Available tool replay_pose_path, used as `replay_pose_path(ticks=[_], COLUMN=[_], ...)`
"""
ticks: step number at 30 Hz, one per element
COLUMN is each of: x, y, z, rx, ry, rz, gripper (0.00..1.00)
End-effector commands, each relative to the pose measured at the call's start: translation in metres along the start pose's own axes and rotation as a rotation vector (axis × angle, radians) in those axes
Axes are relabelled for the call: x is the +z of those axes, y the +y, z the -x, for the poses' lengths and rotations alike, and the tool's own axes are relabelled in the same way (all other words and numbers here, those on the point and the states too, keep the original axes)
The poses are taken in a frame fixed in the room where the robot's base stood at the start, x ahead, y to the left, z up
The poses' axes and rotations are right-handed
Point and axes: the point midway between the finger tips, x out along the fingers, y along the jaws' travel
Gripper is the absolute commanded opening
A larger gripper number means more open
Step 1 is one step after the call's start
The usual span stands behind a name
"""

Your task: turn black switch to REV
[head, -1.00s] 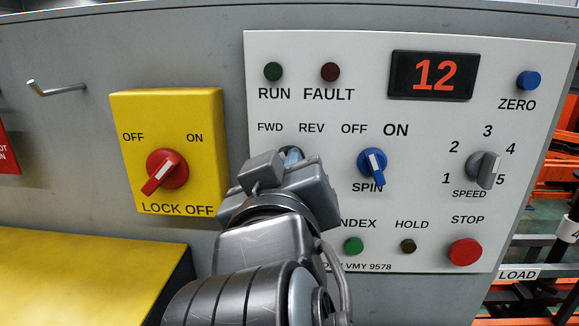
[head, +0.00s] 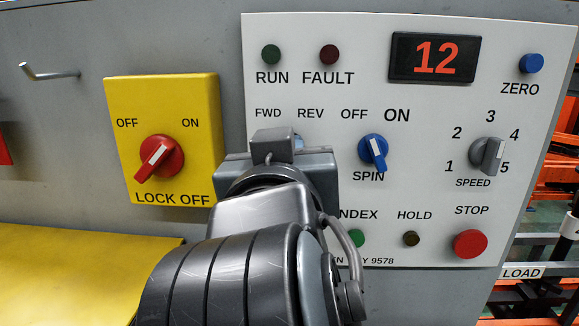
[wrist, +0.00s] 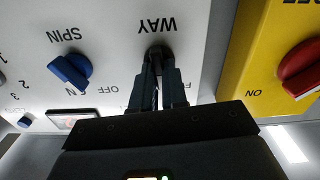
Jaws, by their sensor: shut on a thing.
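The black switch (wrist: 157,51) sits on the white panel above the word WAY, which is upside down in the wrist view. Only a dark piece of it shows at my fingertips. My gripper (wrist: 157,68) is shut on it, its two fingers pointing at the panel. In the head view my gripper (head: 284,150) and arm cover the switch, below the FWD and REV labels (head: 311,113). Which label its pointer faces is hidden.
The blue SPIN knob (head: 374,152) is right of my gripper. The yellow LOCK OFF box (head: 112,150) with its red knob (head: 159,158) is to the left. INDEX, HOLD and STOP (head: 470,244) buttons lie below. A metal hook (head: 50,73) sticks out at far left.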

Motion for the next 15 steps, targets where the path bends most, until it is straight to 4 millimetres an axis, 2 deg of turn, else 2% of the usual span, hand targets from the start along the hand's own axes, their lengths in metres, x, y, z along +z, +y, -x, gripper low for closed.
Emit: replay_pose_path(ticks=[15], x=[0.0027], y=[0.0018], z=[0.0], rx=[0.0], ry=[0.001], rz=[-0.42], gripper=[0.0])
